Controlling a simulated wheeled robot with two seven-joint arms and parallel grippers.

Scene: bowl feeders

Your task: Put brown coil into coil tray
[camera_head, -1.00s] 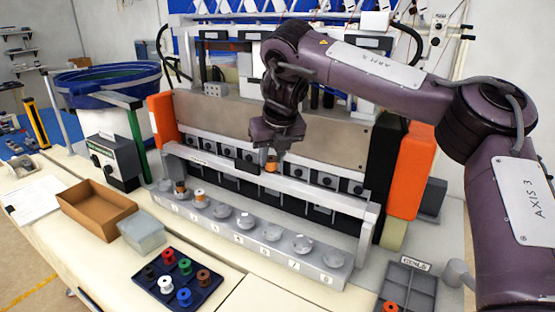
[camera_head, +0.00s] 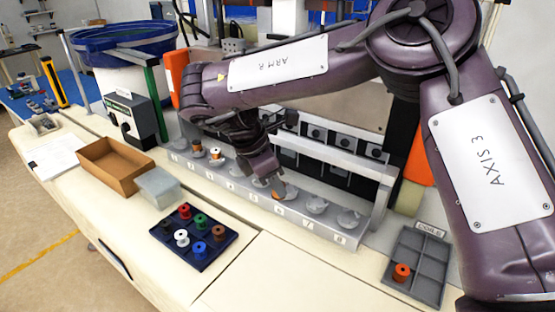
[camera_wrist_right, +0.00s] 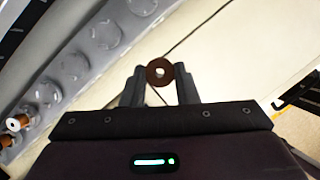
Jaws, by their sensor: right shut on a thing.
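My right gripper (camera_head: 277,187) is shut on the brown coil (camera_head: 277,195), held above the numbered row of grey holders. In the right wrist view the coil (camera_wrist_right: 152,77) shows end-on as a brown ring with a pale centre, between the two fingertips of the gripper (camera_wrist_right: 160,72). The coil tray (camera_head: 431,264), a grey divided tray labelled COILS, lies at the lower right, apart from the gripper. An orange coil (camera_head: 401,272) stands in its front left compartment. My left gripper is in no view.
The grey holder rail (camera_head: 290,222) runs below the gripper, with coils in holders near its left end. A dark blue tray (camera_head: 178,252) with several coloured spools, a clear box (camera_head: 158,188) and a brown box (camera_head: 113,168) stand left. The front middle table is clear.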

